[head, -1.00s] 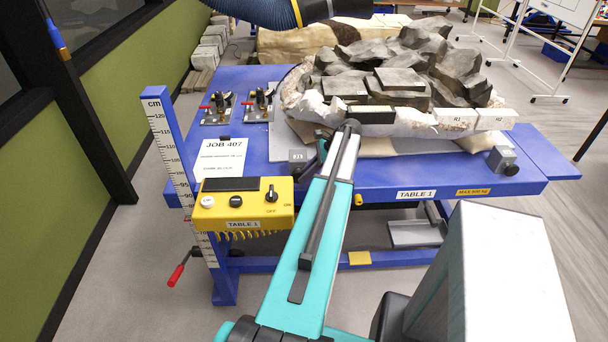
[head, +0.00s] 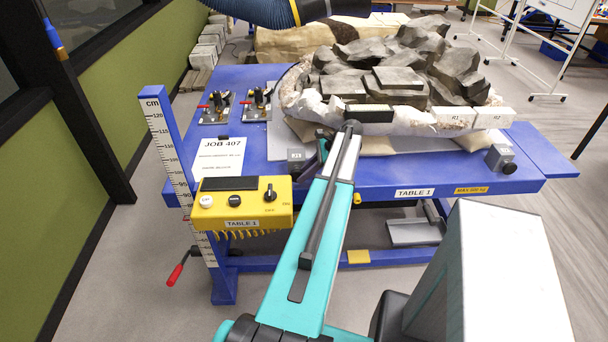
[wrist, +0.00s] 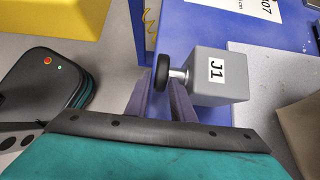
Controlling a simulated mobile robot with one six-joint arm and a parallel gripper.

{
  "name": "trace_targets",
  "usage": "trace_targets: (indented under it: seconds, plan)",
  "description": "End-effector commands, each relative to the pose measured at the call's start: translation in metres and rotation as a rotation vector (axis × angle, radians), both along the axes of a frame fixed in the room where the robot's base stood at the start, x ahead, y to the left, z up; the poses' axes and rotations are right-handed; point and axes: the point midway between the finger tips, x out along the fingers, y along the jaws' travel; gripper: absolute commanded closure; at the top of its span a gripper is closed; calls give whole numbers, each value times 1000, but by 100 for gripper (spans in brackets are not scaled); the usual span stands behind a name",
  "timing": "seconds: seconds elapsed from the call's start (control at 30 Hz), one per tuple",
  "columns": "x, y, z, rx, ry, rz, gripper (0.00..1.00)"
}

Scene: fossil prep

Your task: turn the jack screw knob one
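Jack J1 (wrist: 218,76) is a grey block with a white label at the front edge of the blue table. It also shows in the head view (head: 296,160), left of my arm. Its round black knob (wrist: 162,72) sits on a short metal shaft on the block's left side in the wrist view. My gripper (wrist: 160,98) is open, with one finger on each side of the knob's line. The fingertips are close to the knob; I cannot tell whether they touch it. In the head view my arm mostly hides the gripper.
A yellow control box (head: 243,205) hangs at the table's front left. A second jack (head: 501,158) stands at the front right. A large rock in a pale jacket (head: 455,118) fills the table (head: 375,180). A red-handled crank (head: 176,274) sticks out at lower left.

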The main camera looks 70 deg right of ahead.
Motion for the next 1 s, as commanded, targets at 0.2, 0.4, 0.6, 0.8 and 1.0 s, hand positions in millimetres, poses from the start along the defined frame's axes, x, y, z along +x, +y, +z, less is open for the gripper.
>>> trace_targets:
  seconds: [0.2, 0.4, 0.6, 0.8, 1.0]
  plan:
    - [-6, -3, 7, -2, 0, -1, 78]
    - [-20, -9, 23, -2, 0, -2, 78]
    - [-38, -16, 45, -2, 0, -2, 78]
    - [-56, -23, 68, -2, 0, -1, 78]
    - [-73, -30, 89, -1, -1, -1, 78]
